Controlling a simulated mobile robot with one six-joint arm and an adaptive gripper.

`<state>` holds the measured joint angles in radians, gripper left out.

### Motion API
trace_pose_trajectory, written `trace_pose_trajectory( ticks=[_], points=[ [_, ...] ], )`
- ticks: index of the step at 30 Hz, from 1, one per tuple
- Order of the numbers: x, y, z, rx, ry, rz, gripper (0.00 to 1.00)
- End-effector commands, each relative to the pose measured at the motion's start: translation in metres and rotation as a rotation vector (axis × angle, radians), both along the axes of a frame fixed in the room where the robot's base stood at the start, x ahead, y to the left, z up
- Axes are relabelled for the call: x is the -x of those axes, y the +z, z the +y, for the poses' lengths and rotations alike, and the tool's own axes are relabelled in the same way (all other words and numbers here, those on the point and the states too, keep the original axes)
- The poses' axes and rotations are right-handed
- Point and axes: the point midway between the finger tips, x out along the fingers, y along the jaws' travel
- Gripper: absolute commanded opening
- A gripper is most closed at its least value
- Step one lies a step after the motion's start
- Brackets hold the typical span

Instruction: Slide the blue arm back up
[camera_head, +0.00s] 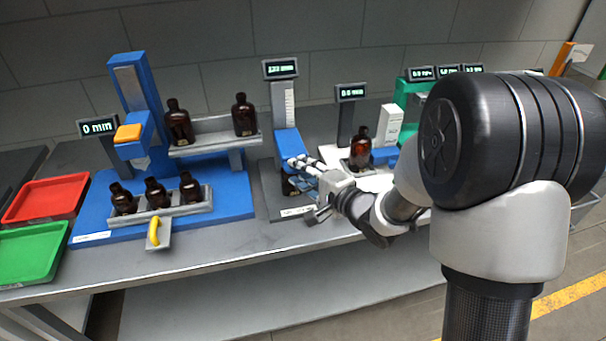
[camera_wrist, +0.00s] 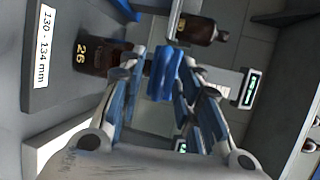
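The blue arm (camera_head: 288,141) sits on the grey upright gauge column (camera_head: 290,103), low on its scale. My gripper (camera_head: 303,165) reaches it from the right. In the wrist view a ridged blue part of the arm (camera_wrist: 164,75) lies between my two fingers (camera_wrist: 162,80), which appear shut on it from both sides. A dark amber bottle (camera_head: 290,184) stands under the arm, partly hidden by my gripper; it also shows in the wrist view (camera_wrist: 100,58), marked 26. A display (camera_head: 280,68) tops the column; its reading is too small to read surely.
A blue station (camera_head: 235,193) with several amber bottles stands left, with red (camera_head: 45,198) and green (camera_head: 30,253) trays beyond it. Another bottle (camera_head: 360,153) stands on a white device to the right, close to my arm. A label (camera_wrist: 44,47) reads 130 - 134 mm.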

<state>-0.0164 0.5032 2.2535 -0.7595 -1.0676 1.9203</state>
Motion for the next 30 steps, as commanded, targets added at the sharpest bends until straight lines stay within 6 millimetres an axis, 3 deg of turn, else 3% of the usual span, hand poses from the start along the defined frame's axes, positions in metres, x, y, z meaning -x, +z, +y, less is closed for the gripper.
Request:
trace_pose_trajectory(
  ticks=[8, 21, 30],
  points=[
    [-0.0007, 0.0001, 0.0003, 0.000, -0.001, 0.000, 0.30],
    [-0.0004, -0.0001, 0.0001, 0.000, -0.001, 0.000, 0.01],
    [-0.0002, -0.0007, 0.0000, 0.000, -0.001, 0.003, 0.00]
  ],
)
